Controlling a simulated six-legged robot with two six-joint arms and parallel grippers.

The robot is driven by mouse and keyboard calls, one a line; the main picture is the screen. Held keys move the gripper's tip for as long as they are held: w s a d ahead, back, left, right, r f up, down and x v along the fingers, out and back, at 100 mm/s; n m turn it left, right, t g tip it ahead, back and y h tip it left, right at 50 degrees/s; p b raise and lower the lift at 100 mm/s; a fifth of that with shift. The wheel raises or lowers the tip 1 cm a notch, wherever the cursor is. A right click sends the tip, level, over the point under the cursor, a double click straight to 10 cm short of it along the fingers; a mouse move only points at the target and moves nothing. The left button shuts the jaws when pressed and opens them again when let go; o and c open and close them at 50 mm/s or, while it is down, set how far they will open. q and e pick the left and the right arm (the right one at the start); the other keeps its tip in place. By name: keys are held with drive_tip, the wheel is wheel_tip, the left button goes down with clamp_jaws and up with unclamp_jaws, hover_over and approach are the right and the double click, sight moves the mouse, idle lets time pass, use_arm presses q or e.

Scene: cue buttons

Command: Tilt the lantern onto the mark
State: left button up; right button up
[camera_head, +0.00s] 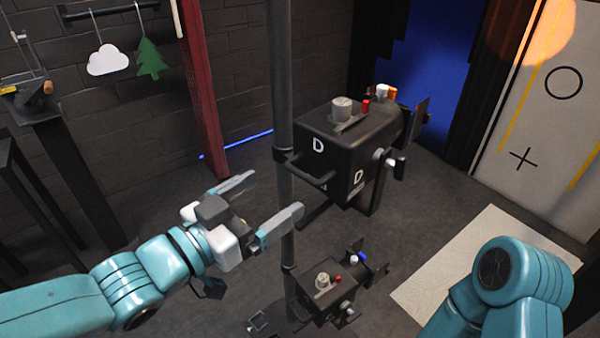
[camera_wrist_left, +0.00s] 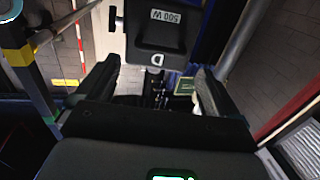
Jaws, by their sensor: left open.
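The upper lantern (camera_head: 335,140), a black box marked D with a handle at its near end, is mounted on a dark vertical pole. My left gripper (camera_head: 277,190) is open and empty, just left of and below that handle, with its fingers pointing toward the lantern. In the left wrist view the lantern (camera_wrist_left: 155,35), labelled 500 W, is ahead between the open fingers. A pale panel (camera_head: 545,115) at the right bears a black circle mark (camera_head: 563,83) and a cross mark (camera_head: 523,159). An orange light spot (camera_head: 545,32) falls above the circle. My right gripper is out of view.
A smaller lower lantern (camera_head: 325,292) sits on the same pole (camera_head: 284,75). A cloud (camera_head: 108,60) and a green tree (camera_head: 151,60) hang from a bar at the back left. A pale mat (camera_head: 480,255) lies on the floor near my right arm.

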sight(301, 171)
use_arm(q)
drive_tip(key=x, duration=0.8)
drive_tip(key=shift+w+p, duration=0.1)
drive_tip(key=shift+p, duration=0.3)
drive_tip(key=c, duration=1.1)
wheel_tip(301, 171, down, 2)
drive_tip(key=t+h+b, duration=0.1)
drive_tip(key=b, duration=0.7)
drive_tip(key=shift+f, duration=0.25)
drive_tip(key=shift+c, duration=0.2)
drive_tip(key=shift+r, duration=0.3)
drive_tip(key=o, duration=1.1)
drive_tip(key=shift+o, duration=0.2)
